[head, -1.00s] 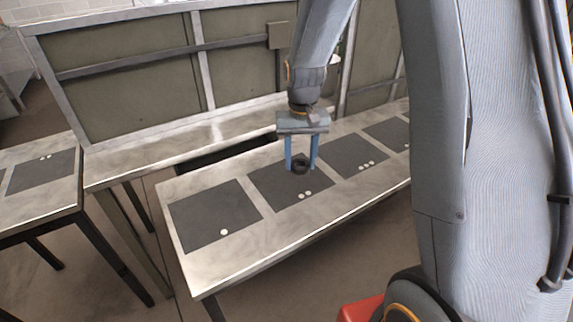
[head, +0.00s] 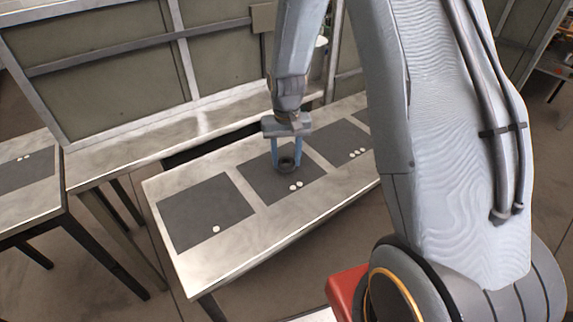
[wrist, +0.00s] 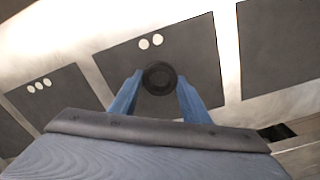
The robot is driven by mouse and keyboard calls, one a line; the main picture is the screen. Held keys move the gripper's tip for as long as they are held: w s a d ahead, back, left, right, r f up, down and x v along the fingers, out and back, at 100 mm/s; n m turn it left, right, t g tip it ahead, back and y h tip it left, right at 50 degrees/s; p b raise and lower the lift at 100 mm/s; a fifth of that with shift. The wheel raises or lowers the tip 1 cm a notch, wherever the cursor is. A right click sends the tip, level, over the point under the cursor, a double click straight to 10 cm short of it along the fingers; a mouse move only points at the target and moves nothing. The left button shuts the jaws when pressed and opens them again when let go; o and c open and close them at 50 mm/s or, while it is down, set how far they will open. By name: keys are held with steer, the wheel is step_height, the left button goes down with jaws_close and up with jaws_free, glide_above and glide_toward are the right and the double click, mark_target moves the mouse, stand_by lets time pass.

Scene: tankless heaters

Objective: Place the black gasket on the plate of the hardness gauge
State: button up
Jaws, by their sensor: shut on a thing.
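The black gasket (head: 286,166) is a thick dark ring over the mat marked with two white dots (head: 262,188). I cannot tell whether it touches the mat or hangs just above it. My gripper (head: 286,162) points down with its blue fingers on either side of the gasket, shut on it. In the wrist view the gasket (wrist: 159,88) sits between the fingertips of my gripper (wrist: 159,82), its round hole facing the camera. I cannot make out the hardness gauge or its plate in either view.
The metal table (head: 172,265) carries several dark mats, including one with a single dot (head: 200,208) and one with three dots (head: 335,140). A framed panel (head: 110,75) stands behind. Another table (head: 30,215) is at left. A cluttered bench (head: 555,72) shows at far right.

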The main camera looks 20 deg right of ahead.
mark_target(286, 162)
steer(key=shift+f+p, duration=0.4)
steer(key=shift+f, duration=1.25)
steer(key=shift+f, duration=0.15)
steer(key=o, duration=1)
